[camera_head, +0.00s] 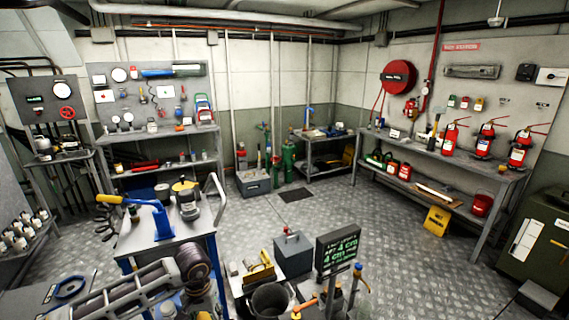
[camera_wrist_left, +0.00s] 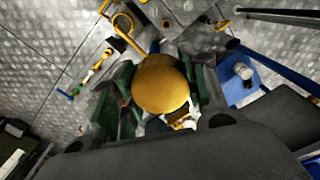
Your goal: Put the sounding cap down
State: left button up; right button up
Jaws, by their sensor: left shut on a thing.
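The sounding cap (camera_wrist_left: 162,84) appears as a smooth, rounded, yellow-gold dome in the middle of the left wrist view. My left gripper (camera_wrist_left: 160,98) is shut on it, with dark green and black finger parts on both sides. The cap is held over the floor side of a blue-edged table. My right gripper is not in view.
A blue-framed workbench (camera_head: 143,243) bears a blue lever tool (camera_head: 163,220) and a grey pot-like device. A black bucket (camera_head: 270,301), a grey box (camera_head: 293,252) and a green-lettered display (camera_head: 339,249) stand at the front. The tread-plate floor (camera_head: 345,215) beyond is mostly clear.

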pick_arm(q)
jog(key=shift+d+r, duration=0.1)
dwell(0.7)
jog(key=d+r+m, duration=0.4)
jog(key=d+r, duration=0.3)
jog(key=r, duration=0.3)
jog(key=s+d+r+m, duration=0.1)
jog(key=d+r+m, duration=0.3)
jog(key=d+r, duration=0.4)
notch_tip(320, 180, up, 4)
jog(key=shift+f, duration=0.25)
jog(key=shift+a, duration=0.1)
jog(key=s+a+r+n, duration=0.2)
jog(key=a+r+n, duration=0.1)
jog(key=r, duration=0.3)
jog(key=shift+s+a, duration=0.2)
jog(key=shift+a, duration=0.55)
